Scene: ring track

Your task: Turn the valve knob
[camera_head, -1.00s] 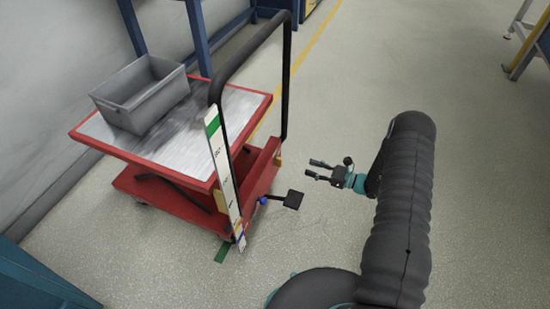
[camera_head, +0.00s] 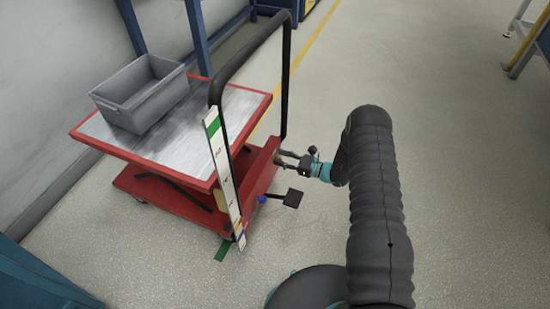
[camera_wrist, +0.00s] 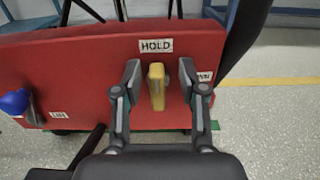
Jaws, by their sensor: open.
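The yellow valve knob (camera_wrist: 157,87) stands upright on the red end panel of the cart (camera_wrist: 70,70), below a "HOLD" label, in the wrist view. My gripper (camera_wrist: 158,78) is open, with one finger on each side of the knob and a gap on both sides. I cannot tell how deep the fingers reach around it. In the head view my gripper (camera_head: 278,157) is at the cart's red end panel (camera_head: 262,165), and the knob is mostly hidden by the fingers there.
A black pedal (camera_head: 293,198) sticks out low from the cart. The black push handle (camera_head: 287,80) rises beside my gripper. A grey bin (camera_head: 140,95) sits on the cart's top. Floor to the right is clear.

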